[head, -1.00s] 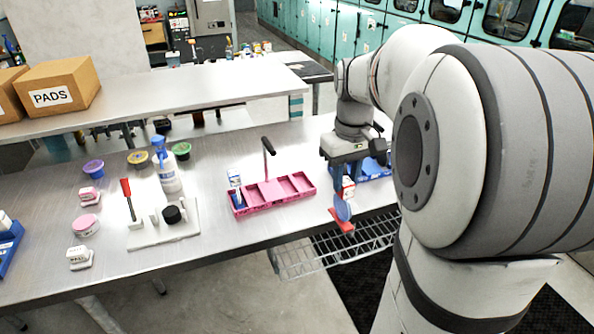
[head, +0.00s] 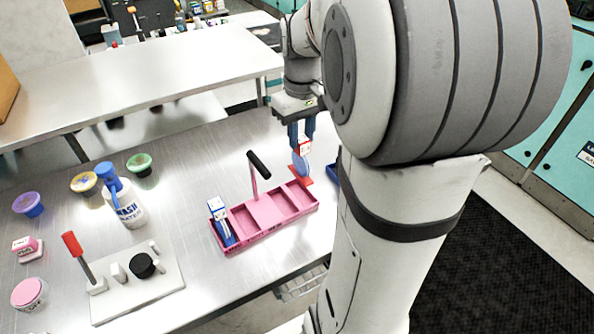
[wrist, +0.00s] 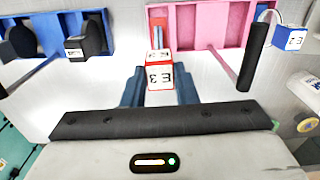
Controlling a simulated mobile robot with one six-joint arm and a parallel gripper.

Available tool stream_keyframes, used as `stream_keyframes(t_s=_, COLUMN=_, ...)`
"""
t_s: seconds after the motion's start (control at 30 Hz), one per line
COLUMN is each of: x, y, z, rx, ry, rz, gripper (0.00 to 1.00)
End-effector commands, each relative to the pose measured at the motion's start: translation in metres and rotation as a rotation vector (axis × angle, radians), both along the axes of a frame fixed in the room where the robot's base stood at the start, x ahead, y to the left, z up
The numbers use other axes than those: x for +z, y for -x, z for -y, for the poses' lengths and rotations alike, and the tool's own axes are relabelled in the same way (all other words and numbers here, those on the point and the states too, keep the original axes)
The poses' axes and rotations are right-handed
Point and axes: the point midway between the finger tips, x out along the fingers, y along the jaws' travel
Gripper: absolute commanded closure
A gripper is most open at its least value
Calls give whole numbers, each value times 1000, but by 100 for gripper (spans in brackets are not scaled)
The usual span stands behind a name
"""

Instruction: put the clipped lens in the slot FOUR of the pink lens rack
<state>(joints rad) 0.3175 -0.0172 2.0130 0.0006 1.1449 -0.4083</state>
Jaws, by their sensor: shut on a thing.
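My gripper (head: 301,130) is shut on a white clip with red edges (wrist: 159,75), marked "E 3" in the wrist view. A round blue lens (head: 300,166) and a red piece (head: 304,182) hang below the clip. The pink lens rack (head: 262,238) lies on the metal table, with several compartments in a row and a black-gripped handle (head: 258,165). The held lens is at the rack's right end in the head view; I cannot tell whether it touches the rack. A blue-and-white clipped lens (head: 220,222) stands in the leftmost compartment. Slot numbers are not readable.
A blue rack (wrist: 65,18) with dark lenses stands beside the pink rack, mostly behind my arm in the head view. A wash bottle (head: 128,212), a white board with a red-handled tool (head: 130,285) and small tubs stand to the left.

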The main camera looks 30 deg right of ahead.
Motion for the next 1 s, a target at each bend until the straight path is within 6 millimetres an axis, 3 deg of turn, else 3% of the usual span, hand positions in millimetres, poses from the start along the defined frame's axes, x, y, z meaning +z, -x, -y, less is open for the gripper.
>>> stream_keyframes(t_s=0.1, x=-24, y=1, z=0, rx=-1, ry=-2, rz=-5, gripper=100)
stream_keyframes(t_s=0.5, x=-72, y=0, z=0, rx=0, ry=-2, rz=-3, gripper=100)
stream_keyframes(t_s=0.97, x=-82, y=0, z=0, rx=1, ry=0, rz=-1, gripper=100)
stream_keyframes(t_s=1.0, x=-80, y=0, z=0, rx=1, ry=0, rz=0, gripper=70)
